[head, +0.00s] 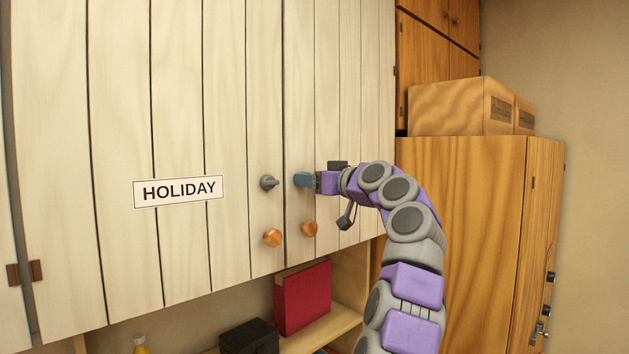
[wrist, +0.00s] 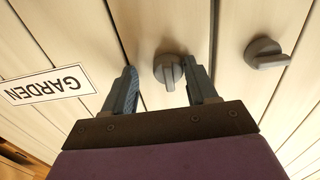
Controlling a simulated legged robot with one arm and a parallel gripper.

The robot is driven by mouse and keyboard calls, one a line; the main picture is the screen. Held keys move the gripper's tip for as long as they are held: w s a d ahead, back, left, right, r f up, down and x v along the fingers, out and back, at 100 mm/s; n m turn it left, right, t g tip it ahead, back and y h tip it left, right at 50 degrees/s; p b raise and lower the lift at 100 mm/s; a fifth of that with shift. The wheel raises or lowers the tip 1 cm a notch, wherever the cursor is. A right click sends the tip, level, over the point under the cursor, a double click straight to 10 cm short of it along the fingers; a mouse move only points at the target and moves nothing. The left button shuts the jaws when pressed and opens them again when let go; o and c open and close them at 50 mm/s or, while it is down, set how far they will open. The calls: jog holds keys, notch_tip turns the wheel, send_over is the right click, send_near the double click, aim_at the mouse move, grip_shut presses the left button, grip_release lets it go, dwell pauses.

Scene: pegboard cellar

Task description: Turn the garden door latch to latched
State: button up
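The garden door latch (wrist: 169,72) is a dark grey round knob with a raised grip bar, seen in the wrist view near a white GARDEN sign (wrist: 46,84), which appears upside down. The bar runs roughly up and down in that view. My gripper (wrist: 163,76) is open, with one blue finger on each side of the latch and gaps visible on both sides. In the head view my gripper (head: 303,180) is at the right-hand cream door (head: 300,80); its fingers and arm hide the garden latch and sign there.
A similar grey latch (head: 268,182) sits on the neighbouring door with the HOLIDAY sign (head: 179,190); it also shows in the wrist view (wrist: 267,54). Copper knobs (head: 272,237) (head: 309,229) are below. A red binder (head: 303,297) stands on the shelf underneath. A wooden cabinet (head: 470,220) stands right.

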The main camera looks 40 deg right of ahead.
jog(key=shift+a+r, duration=0.15)
jog(key=shift+a, duration=0.65)
jog(key=c, duration=0.3)
jog(key=shift+s+d, duration=0.1)
jog(key=shift+d, duration=0.4)
jog(key=c, duration=0.4)
jog(key=shift+c, duration=1)
jog(key=shift+a, duration=0.15)
jog(key=shift+c, duration=0.2)
jog(key=shift+f+m+p, duration=0.2)
jog(key=shift+m+p, duration=7.6)
jog(key=shift+m, duration=1)
jog(key=shift+f, duration=0.2)
